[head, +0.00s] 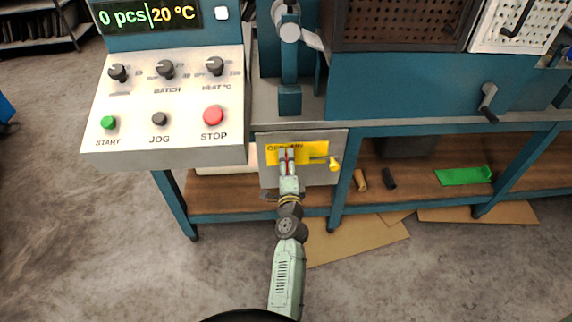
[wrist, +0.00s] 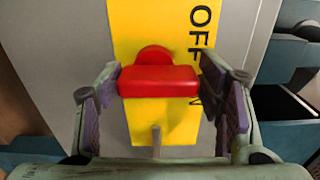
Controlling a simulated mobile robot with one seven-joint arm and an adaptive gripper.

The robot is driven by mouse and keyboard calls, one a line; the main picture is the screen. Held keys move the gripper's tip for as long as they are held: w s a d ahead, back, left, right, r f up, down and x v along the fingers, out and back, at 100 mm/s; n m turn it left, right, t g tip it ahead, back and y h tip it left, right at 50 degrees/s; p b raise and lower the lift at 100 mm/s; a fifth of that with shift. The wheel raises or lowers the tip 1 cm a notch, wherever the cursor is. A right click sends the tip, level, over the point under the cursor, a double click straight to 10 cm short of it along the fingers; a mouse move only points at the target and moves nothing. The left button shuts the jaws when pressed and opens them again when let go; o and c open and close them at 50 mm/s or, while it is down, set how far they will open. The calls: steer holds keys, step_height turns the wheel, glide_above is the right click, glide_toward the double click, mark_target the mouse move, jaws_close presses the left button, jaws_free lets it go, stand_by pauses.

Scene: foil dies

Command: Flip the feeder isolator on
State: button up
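The feeder isolator is a grey box (head: 338,143) with a yellow plate (head: 313,147), below the machine's control panel. In the wrist view, a red handle (wrist: 158,81) stands out from the yellow plate (wrist: 141,28). It lies crosswise to the plate's long side. The letters OFF (wrist: 201,28) show beside it; more lettering is partly hidden by my right finger. My gripper (wrist: 160,100) is open, with one finger on each side of the handle, close to its ends. Contact cannot be told. In the head view my gripper (head: 287,158) covers most of the handle.
Above left is the control panel (head: 170,100) with knobs and START, JOG and STOP buttons. A hand crank (head: 488,100) is at the right.

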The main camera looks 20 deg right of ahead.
steer(key=shift+o, duration=1)
steer(key=shift+f, duration=0.1)
steer(key=shift+s+a, duration=0.1)
steer(key=shift+s, duration=0.2)
steer(key=v, duration=0.7)
